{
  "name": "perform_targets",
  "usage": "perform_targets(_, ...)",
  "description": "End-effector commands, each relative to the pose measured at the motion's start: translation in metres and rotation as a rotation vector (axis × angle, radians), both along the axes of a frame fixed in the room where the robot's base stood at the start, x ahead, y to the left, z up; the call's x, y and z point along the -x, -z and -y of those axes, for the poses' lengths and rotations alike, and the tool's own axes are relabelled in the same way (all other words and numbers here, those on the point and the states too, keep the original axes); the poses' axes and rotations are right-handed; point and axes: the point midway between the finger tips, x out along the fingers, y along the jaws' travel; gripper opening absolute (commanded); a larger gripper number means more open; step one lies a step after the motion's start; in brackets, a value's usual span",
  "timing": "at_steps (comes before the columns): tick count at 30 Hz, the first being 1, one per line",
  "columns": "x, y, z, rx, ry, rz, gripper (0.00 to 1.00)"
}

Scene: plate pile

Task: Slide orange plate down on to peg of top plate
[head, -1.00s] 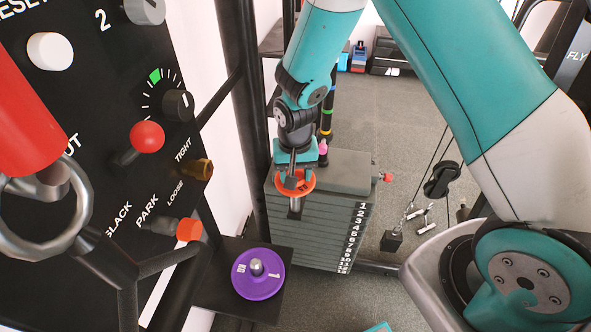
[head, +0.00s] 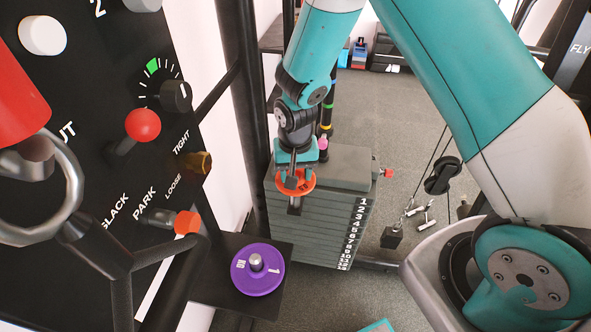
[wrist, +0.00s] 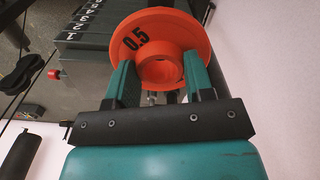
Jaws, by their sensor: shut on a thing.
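The orange plate (head: 307,188), marked 0.5 in the wrist view (wrist: 184,25), is held at the left front end of the weight stack. My gripper (head: 294,178) is shut on its raised hub, with one finger on each side in the wrist view (wrist: 161,76). The grey top plate (head: 350,168) of the stack lies level just behind and to the right. A grey metal bar (head: 295,207) shows just below the orange plate. I cannot tell whether it is the top plate's peg or whether the peg is inside the plate's hole.
A purple plate (head: 250,283) sits on a metal post on a dark shelf (head: 207,288) at lower left. A black control panel (head: 100,110) with knobs and a red lever (head: 17,105) stands close at left. A cable pulley (head: 443,176) hangs right of the stack. Grey floor is open behind it.

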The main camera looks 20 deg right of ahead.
Motion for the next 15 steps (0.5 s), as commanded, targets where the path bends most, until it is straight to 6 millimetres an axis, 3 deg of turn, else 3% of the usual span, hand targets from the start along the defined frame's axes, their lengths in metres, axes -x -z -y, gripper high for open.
perform_targets(15, -0.0006, 0.0068, -0.0001, -0.001, 0.000, 0.001, 0.05)
